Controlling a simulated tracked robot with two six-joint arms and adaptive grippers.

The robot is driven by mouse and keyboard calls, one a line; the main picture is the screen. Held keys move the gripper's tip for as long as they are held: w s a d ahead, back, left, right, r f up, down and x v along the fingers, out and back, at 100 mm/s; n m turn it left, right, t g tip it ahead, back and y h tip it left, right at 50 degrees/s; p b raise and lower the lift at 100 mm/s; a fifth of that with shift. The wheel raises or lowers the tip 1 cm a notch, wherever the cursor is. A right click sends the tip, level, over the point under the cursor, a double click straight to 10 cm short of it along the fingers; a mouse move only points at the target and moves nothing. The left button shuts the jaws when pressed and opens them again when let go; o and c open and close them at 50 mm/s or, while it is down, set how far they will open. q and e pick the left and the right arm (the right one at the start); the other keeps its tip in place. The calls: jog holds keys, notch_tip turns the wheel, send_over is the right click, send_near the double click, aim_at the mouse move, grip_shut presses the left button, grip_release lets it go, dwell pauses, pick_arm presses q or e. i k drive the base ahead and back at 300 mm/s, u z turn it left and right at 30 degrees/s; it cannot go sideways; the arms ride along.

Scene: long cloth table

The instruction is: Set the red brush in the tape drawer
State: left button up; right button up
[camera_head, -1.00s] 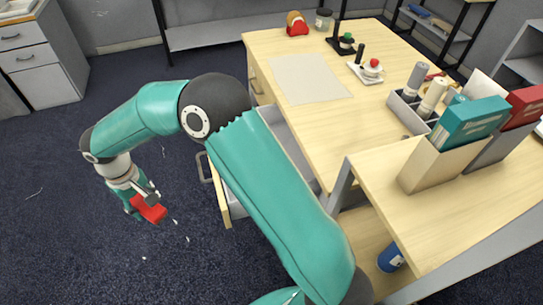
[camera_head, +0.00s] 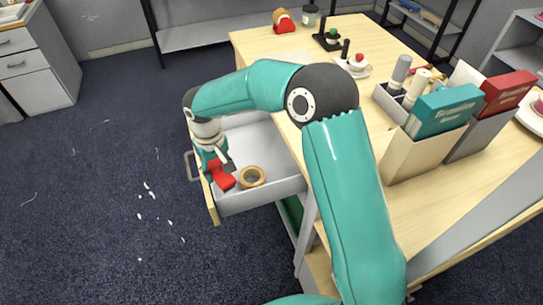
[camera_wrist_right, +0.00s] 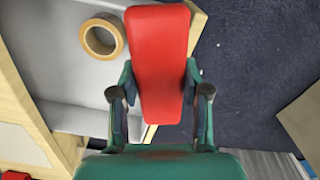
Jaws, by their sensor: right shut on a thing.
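My right gripper (camera_head: 219,164) is shut on the red brush (camera_head: 222,177) and holds it at the front end of the open tape drawer (camera_head: 262,197). In the right wrist view the brush (camera_wrist_right: 158,60) sits between the two fingers (camera_wrist_right: 158,92), over the drawer's wooden front edge. A tan tape roll (camera_head: 252,177) lies in the grey drawer just right of the brush; it also shows in the right wrist view (camera_wrist_right: 102,38). The exact height of the brush above the drawer is hard to tell. My left gripper is not in view.
The drawer pulls out from a wooden desk (camera_head: 285,48). On the desk stand a red tape dispenser (camera_head: 284,22), a saucer with a cup (camera_head: 354,66), an organiser with bottles (camera_head: 392,104) and a file holder (camera_head: 420,150). White scraps lie on the dark carpet.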

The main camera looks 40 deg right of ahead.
aim_at(236, 147)
jog(key=u, duration=0.05)
jog(key=i, duration=1)
jog(key=z, duration=0.05)
